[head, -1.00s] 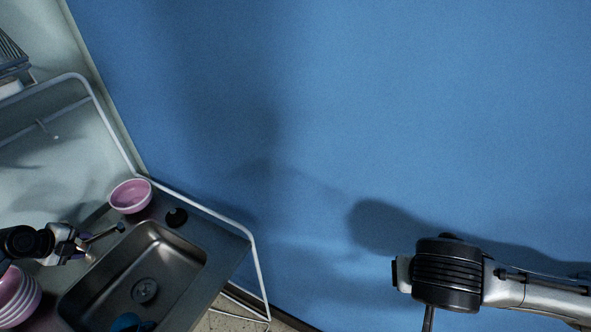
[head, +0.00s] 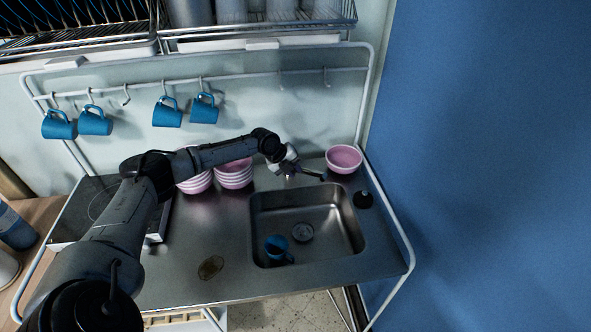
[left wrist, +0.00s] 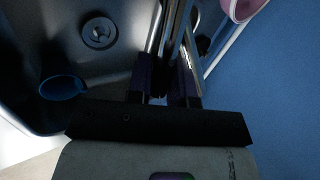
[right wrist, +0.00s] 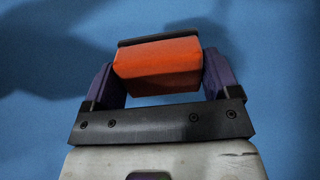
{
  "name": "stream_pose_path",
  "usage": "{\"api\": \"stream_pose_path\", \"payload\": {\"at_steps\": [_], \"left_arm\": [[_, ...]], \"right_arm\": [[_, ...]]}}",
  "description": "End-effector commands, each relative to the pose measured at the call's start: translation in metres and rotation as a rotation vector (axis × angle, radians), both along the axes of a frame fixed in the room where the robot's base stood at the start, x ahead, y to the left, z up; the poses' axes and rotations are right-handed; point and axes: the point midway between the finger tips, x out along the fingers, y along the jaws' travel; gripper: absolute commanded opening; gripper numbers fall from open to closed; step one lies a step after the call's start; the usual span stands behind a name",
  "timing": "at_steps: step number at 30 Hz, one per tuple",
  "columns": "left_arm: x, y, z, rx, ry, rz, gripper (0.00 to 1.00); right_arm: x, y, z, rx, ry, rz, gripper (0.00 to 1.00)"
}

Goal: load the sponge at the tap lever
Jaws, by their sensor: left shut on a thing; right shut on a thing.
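The orange sponge (right wrist: 158,68), with a dark layer along its top, is held between the fingers of my right gripper (right wrist: 155,85), seen only in the right wrist view. My left gripper (head: 290,168) is at the tap (head: 311,174) behind the sink. In the left wrist view the left gripper (left wrist: 163,88) has its two fingers close together around a thin metal part of the tap (left wrist: 170,35), which looks like the lever. Shadow hides the exact contact. The sponge and my right gripper are outside the head view.
The steel sink (head: 262,215) holds a blue mug (head: 277,247). Pink bowls (head: 234,174) stack behind my left arm, and another pink bowl (head: 344,158) stands right of the tap. Blue mugs (head: 167,112) hang from the rail. The counter's front left is mostly clear.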

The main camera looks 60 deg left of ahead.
Motion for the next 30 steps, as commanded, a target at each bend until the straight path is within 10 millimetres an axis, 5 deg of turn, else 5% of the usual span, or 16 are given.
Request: {"api": "stream_pose_path", "payload": {"at_steps": [23, 24, 30], "left_arm": [[0.001, 0.003, 0.013, -0.123, 0.053, 0.001, 0.00], [0.001, 0.003, 0.013, -0.123, 0.053, 0.001, 0.21], [0.001, 0.003, 0.013, -0.123, 0.053, 0.000, 0.40]], "right_arm": [[0.000, 0.000, -0.005, 0.000, 0.000, 0.000, 0.63], [0.000, 0.000, -0.005, 0.000, 0.000, 0.000, 0.63], [0.000, 0.000, -0.004, 0.000, 0.000, 0.000, 0.63]]}}
